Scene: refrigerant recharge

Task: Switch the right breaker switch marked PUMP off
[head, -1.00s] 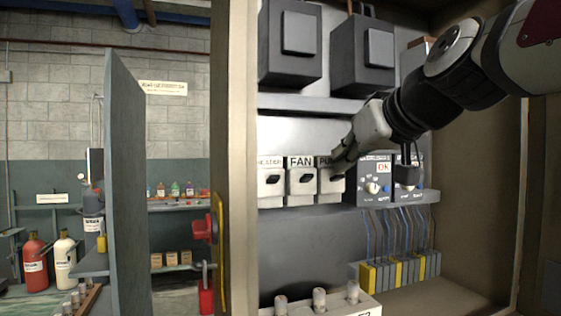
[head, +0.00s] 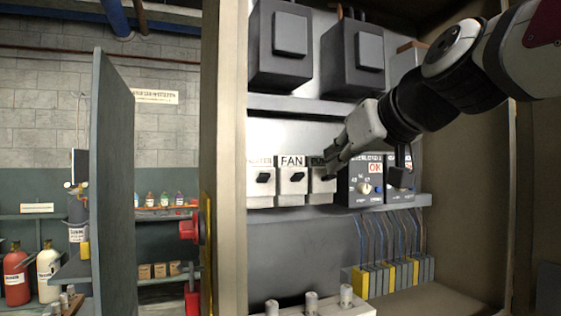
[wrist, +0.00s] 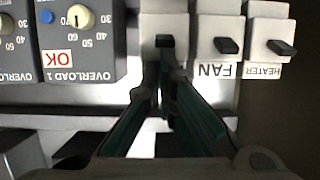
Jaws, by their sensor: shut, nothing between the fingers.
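The PUMP breaker (head: 320,195) is the right one of three white breakers in the cabinet; its label is partly hidden by my gripper. The wrist view, upside down, shows this breaker (wrist: 180,15) with its small black lever (wrist: 165,41). My gripper (wrist: 166,62) is shut and empty, its fingertips right at the lever; I cannot tell whether they touch it. In the head view my gripper (head: 330,160) comes in from the upper right, in front of the PUMP label. The FAN breaker (head: 291,188) and HEATER breaker (head: 259,187) stand to its left.
The overload 1 relay (head: 359,193) with an OK tag sits close right of the PUMP breaker. Dark contactor boxes (head: 282,75) are above. Terminal blocks (head: 370,283) and wires are below. The cabinet's left edge (head: 230,200) stands near the HEATER breaker.

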